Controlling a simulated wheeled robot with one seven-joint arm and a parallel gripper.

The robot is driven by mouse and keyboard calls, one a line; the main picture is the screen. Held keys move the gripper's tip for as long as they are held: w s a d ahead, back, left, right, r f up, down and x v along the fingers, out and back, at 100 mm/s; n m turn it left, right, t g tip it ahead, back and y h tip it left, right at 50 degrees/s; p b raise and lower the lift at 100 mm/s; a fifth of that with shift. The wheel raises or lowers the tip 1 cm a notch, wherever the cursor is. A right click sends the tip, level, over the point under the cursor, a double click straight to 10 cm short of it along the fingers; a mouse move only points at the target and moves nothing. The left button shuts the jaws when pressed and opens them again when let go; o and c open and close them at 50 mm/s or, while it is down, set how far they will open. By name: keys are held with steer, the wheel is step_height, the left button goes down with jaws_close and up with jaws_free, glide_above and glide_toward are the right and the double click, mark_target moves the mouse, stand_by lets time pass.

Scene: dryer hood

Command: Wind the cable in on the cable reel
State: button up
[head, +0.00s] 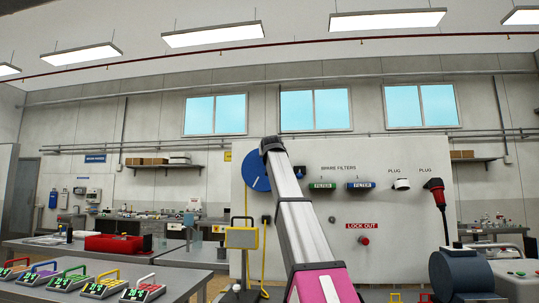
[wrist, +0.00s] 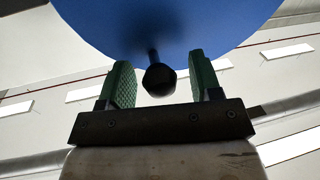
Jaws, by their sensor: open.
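The cable reel (head: 254,172) is a blue disc on the white panel, partly covered by my arm in the head view. Its blue face (wrist: 170,25) fills the top of the wrist view. A black crank knob (wrist: 159,80) on a thin dark stem stands out from the face. My gripper (wrist: 158,62) is open, with a green-padded finger on each side of the knob and a visible gap to both. The yellow cable (head: 264,262) hangs low on the panel. My arm hides the fingers and the knob in the head view.
A yellow box on a stand (head: 242,238) is below the reel. Spare filters (head: 322,185), plugs and a red button (head: 363,240) are on the panel to the right. A table with meters (head: 100,287) is at left, a dark blue machine (head: 462,272) at right.

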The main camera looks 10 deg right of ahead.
jaws_close()
